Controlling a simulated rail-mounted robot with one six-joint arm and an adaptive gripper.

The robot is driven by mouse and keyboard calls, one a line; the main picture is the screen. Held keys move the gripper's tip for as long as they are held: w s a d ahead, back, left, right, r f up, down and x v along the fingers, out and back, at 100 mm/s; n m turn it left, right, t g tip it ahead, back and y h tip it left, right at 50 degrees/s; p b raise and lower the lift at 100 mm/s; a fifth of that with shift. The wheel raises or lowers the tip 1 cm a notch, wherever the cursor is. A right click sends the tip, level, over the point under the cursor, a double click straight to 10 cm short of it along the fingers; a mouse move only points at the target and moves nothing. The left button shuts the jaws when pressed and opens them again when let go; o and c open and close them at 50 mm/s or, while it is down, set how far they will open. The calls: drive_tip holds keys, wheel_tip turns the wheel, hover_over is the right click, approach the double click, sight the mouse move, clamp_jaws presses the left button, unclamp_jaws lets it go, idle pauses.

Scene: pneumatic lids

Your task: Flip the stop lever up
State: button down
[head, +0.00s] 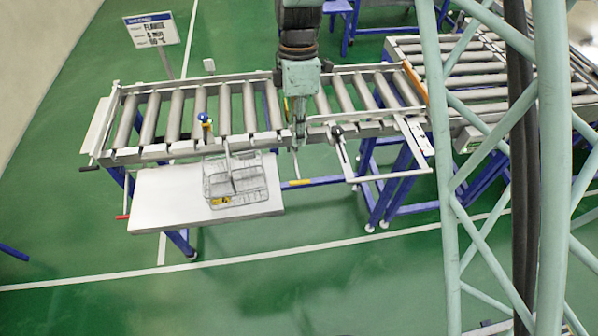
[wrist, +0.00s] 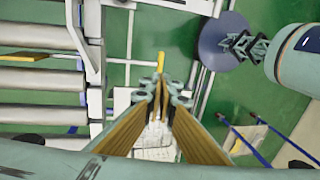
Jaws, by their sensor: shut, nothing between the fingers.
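My gripper (head: 296,165) points down at the front edge of the roller conveyor, its fingers narrow and hard to make out in the head view. In the wrist view the two fingertips (wrist: 161,88) are together with nothing between them. A yellow piece (head: 299,183) lies just below and in front of them; it also shows in the wrist view (wrist: 161,62), just above the tips. I cannot tell whether they touch. Other handles are a black-ended one (head: 89,168), a red-ended one (head: 123,217) and a black knob (head: 337,131). Which is the stop lever is not clear.
The roller conveyor (head: 148,153) runs behind my gripper. A wire basket (head: 236,182) stands on a white side table (head: 160,200) to the left. A metal bar frame (head: 390,174) juts forward at the right. Green floor in front is clear.

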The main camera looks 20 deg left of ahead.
sight(299, 181)
drive_tip(key=shift+f, duration=0.15)
idle(0.3)
drive_tip(key=shift+s+d+f+p, duration=0.2)
drive_tip(key=shift+s+f, duration=0.2)
drive_tip(key=shift+f, duration=1.85)
drive_tip(key=shift+s+d+f+p, duration=0.15)
drive_tip(key=shift+s+f, duration=0.3)
drive_tip(key=shift+f, duration=1.8)
drive_tip(key=shift+s+d+f+p, duration=0.15)
drive_tip(key=shift+s+f, duration=0.25)
drive_tip(key=shift+f, duration=1.85)
drive_tip(key=shift+f+b, duration=0.1)
drive_tip(key=shift+b, duration=0.2)
